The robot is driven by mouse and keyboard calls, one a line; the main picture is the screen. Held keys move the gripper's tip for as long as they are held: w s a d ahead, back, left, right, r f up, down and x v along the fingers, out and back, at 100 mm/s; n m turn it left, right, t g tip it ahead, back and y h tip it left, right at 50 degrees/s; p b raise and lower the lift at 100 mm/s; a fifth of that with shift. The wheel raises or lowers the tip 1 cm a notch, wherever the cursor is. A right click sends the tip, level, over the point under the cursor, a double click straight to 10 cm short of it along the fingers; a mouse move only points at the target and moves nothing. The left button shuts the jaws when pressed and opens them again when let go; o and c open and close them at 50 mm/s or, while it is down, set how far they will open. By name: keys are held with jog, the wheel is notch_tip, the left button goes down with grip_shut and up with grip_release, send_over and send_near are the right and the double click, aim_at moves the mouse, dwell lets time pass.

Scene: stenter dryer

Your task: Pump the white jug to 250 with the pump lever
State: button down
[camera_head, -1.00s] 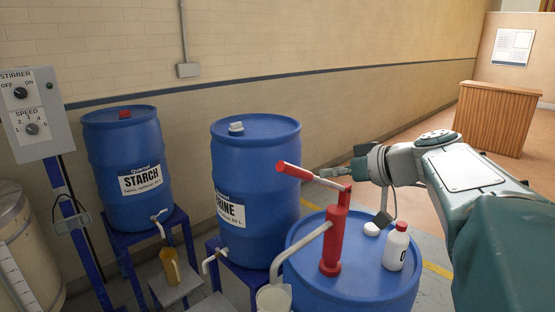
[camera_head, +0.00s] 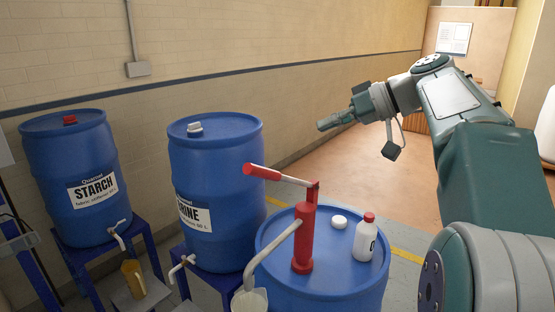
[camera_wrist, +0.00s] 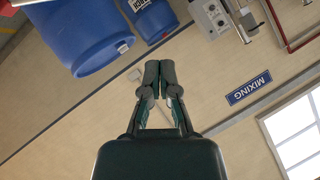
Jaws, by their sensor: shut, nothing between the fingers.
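The red hand pump (camera_head: 303,240) stands upright on a blue drum (camera_head: 330,295). Its pump lever (camera_head: 279,178) slopes up to the left and ends in a thick red grip. A pale spout hose runs down from the pump to the white jug (camera_head: 250,300), which is cut off by the lower edge of the head view. Any scale or level on the jug is not readable. My gripper (camera_head: 330,123) is shut and empty, in the air above and right of the lever, apart from it. The wrist view shows its closed fingers (camera_wrist: 159,68) against the wall.
A white bottle with a red cap (camera_head: 365,240) and a white lid (camera_head: 339,222) are on the drum right of the pump. Another blue drum (camera_head: 215,160) and the STARCH drum (camera_head: 75,165) stand on blue stands at left. An amber jug (camera_head: 133,275) sits below.

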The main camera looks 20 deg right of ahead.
jog(key=shift+a+f, duration=0.1)
jog(key=s+f+x, duration=0.2)
jog(key=x, duration=1)
jog(key=shift+w+a+f, duration=0.2)
jog(key=shift+a, duration=0.05)
